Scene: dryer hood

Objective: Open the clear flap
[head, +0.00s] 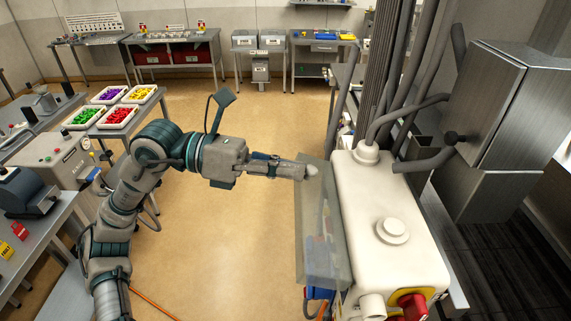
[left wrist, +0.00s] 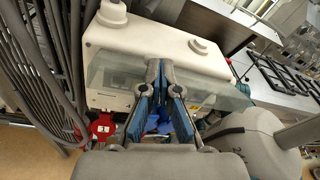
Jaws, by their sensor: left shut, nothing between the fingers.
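The clear flap (head: 318,255) is a see-through panel along the left side of the cream-white dryer hood (head: 385,210) in the head view. It hangs down beside the hood. In the left wrist view the clear flap (left wrist: 212,91) runs across below the hood's cream top (left wrist: 150,42). My left gripper (head: 311,171) is shut and empty, with its tips at the flap's far upper end. In the left wrist view the shut fingers (left wrist: 160,66) overlap the flap's middle; I cannot tell whether they touch it. My right gripper is not in view.
A red knob (head: 413,305) on a yellow plate sits at the hood's near end. Grey pipes (head: 400,80) and a metal cabinet (head: 490,105) stand behind and right of the hood. A table with coloured-parts trays (head: 103,115) stands left. Open floor (head: 245,240) lies between.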

